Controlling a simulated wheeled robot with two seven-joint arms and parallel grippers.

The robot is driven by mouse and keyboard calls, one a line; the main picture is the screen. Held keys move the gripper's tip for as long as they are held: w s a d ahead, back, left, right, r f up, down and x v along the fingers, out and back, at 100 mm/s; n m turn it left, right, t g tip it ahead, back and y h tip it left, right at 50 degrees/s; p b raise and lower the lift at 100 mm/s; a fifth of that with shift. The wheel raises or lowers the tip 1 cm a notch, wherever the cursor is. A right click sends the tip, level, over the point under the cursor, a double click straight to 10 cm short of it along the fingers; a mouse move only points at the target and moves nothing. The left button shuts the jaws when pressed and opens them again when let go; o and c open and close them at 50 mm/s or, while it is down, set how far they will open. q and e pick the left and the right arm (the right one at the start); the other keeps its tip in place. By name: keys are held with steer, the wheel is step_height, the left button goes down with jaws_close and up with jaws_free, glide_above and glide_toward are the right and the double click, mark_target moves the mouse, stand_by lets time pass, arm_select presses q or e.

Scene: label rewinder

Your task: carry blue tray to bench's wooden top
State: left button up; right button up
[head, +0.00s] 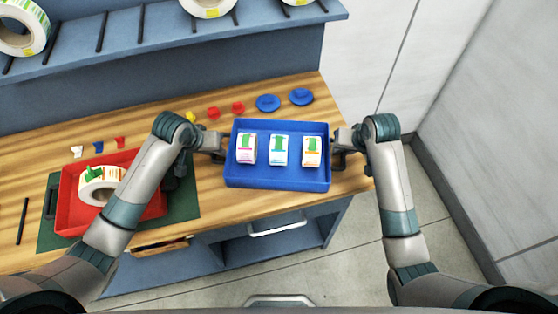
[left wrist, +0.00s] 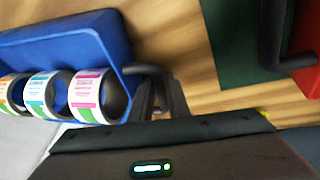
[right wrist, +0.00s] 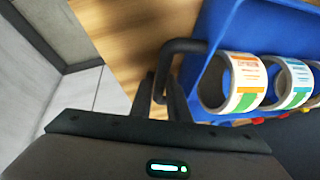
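The blue tray (head: 240,182) is level over the right end of the bench's wooden top (head: 215,205). I cannot tell whether its underside touches the wood. It carries three label rolls (head: 279,150) in a row. My left gripper (head: 222,148) is at its left side, with the fingers closed around the black handle (left wrist: 146,69). My right gripper (head: 340,152) is at its right side, with the fingers around the other black handle (right wrist: 185,46). The fingertips are partly hidden by the handles in the wrist views.
A red tray (head: 65,212) with a label roll (head: 97,191) lies on a green mat (head: 186,206) at the left. Blue discs (head: 268,102) and small red and yellow pieces (head: 213,113) lie behind the blue tray. A blue shelf (head: 190,45) with rolls stands at the back.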

arm_select(q)
steer(key=shift+o, duration=1.2)
steer(key=shift+r, duration=0.1)
arm_select(e)
steer(key=shift+o, duration=1.2)
arm_select(q)
steer(key=v, duration=1.2)
arm_select(e)
steer(key=shift+r, duration=0.1)
steer(key=v, duration=1.2)
arm_select(q)
steer(key=shift+s, duration=0.1)
arm_select(e)
steer(key=shift+s, duration=0.15)
